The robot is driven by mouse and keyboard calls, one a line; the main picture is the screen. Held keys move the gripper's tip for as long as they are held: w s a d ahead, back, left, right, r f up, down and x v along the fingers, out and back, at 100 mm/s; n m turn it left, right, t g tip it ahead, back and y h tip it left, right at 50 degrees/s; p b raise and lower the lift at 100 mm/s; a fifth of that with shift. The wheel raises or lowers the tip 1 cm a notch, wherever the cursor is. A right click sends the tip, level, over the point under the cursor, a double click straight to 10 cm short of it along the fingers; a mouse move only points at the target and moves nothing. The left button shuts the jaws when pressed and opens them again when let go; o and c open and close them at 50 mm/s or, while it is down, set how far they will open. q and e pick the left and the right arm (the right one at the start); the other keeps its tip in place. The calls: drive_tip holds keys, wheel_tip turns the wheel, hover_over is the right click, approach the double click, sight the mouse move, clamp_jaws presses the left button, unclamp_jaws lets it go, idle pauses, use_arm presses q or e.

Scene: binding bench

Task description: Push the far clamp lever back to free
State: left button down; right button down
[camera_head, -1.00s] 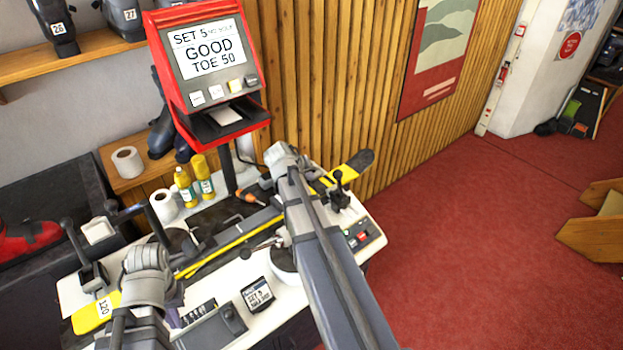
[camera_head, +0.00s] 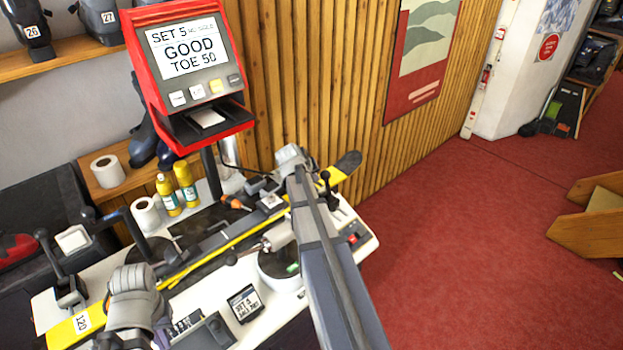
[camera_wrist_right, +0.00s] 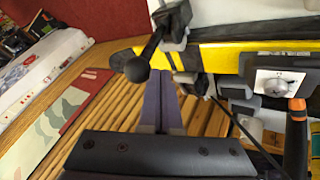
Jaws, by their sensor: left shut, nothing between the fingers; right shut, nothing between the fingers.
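The far clamp lever (camera_head: 326,179), black with a ball knob, stands roughly upright near the right end of the yellow and black ski (camera_head: 348,163). In the right wrist view its knob (camera_wrist_right: 137,69) shows beside the fingertips, to their left; contact cannot be told. My right gripper (camera_wrist_right: 168,76) is shut and empty at the ski's edge. In the head view its fingers are hidden behind my right wrist. My left gripper (camera_head: 160,332) is over the near left part of the bench, shut and empty, its fingers partly hidden.
The near clamp lever (camera_head: 58,258) stands at the ski's left end. A red display stand (camera_head: 135,75) reads "GOOD TOE 50". Yellow bottles (camera_head: 186,182) and a paper roll (camera_head: 145,214) stand behind the ski. An orange-handled tool (camera_wrist_right: 297,130) lies close to the right gripper.

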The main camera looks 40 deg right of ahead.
sight(323, 172)
drive_tip(key=d+p, duration=0.1)
drive_tip(key=d+r+y+p, duration=0.1)
drive_tip(key=p, duration=0.1)
drive_tip(key=d+r+y+p, duration=0.1)
drive_tip(key=d, duration=0.1)
drive_tip(key=shift+w, duration=0.25)
drive_tip(key=d+f+y+b, duration=0.1)
drive_tip(key=d+f+y, duration=0.1)
drive_tip(key=d, duration=0.5)
drive_tip(key=w+d+f+m+g+y+b, duration=0.1)
drive_tip(key=d+f+y, duration=0.1)
drive_tip(key=d+y, duration=0.3)
drive_tip(key=shift+d, duration=1)
idle(0.5)
